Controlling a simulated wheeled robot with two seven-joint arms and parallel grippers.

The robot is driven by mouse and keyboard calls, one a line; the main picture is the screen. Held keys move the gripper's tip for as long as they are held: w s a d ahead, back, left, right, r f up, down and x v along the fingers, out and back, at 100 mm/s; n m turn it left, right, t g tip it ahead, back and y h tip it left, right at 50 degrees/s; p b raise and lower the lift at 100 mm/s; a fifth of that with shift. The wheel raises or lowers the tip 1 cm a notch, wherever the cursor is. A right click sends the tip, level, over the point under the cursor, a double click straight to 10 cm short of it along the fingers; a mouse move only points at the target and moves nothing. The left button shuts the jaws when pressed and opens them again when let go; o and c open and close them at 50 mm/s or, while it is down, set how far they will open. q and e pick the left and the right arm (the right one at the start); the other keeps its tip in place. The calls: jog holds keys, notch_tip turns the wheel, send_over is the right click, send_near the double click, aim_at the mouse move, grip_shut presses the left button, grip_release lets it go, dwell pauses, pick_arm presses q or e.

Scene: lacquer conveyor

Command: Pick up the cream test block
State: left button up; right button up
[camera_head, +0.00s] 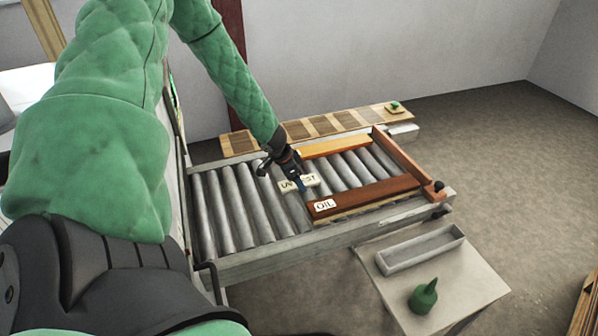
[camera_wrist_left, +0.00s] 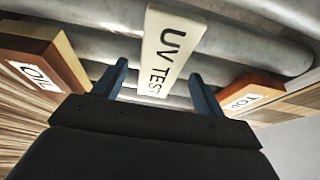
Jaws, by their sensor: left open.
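The cream test block (camera_head: 313,180), lettered "UV TEST", lies on the conveyor's grey rollers. My left gripper (camera_head: 299,183) is above it, and a finger hides the block's middle in the head view. In the left wrist view, the cream block (camera_wrist_left: 168,42) runs lengthwise away from me, its near end between my two open blue-grey fingers (camera_wrist_left: 158,75). A gap shows on each side of the block, and neither finger appears to touch it. My right gripper is not in view.
A dark red-brown board (camera_head: 365,194) tagged "OIL" and an orange board (camera_head: 333,147) flank the block on the conveyor. A red-brown bar (camera_head: 398,157) crosses the far end.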

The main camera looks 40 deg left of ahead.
pick_arm(q)
jog(key=shift+w+f, duration=0.1)
jog(key=shift+f, duration=0.1)
jog(key=c, duration=1.2)
jog(key=shift+o, duration=0.2)
jog(key=shift+r, duration=0.15)
